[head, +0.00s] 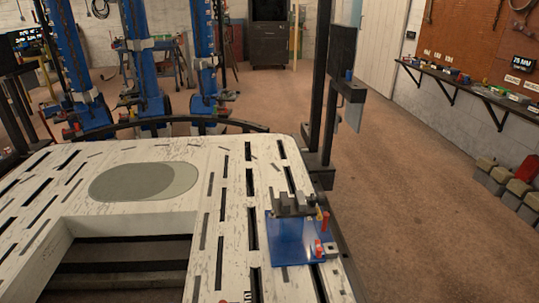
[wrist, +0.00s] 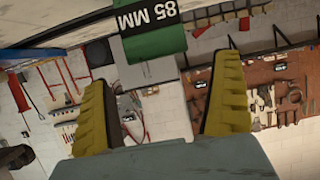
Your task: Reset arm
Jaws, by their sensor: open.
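My gripper (wrist: 165,110) shows in the wrist view with its two yellow ridged fingers wide apart. It is open, and nothing is between the fingers. Beyond them are a pale wall and tool boards. A green block marked 85 MM (wrist: 152,38) is at the top of the wrist view, past the fingertips and apart from them. My gripper does not show in the head view. There the white slotted frame bench (head: 225,165) fills the front, with a blue plate fixture (head: 288,240) on its right side.
Blue upright posts (head: 145,60) stand behind the bench. A dark post with a panel (head: 340,60) rises at its back right corner. A wall shelf (head: 470,85) with small items runs along the right wall. The brown floor (head: 400,200) right of the bench is clear.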

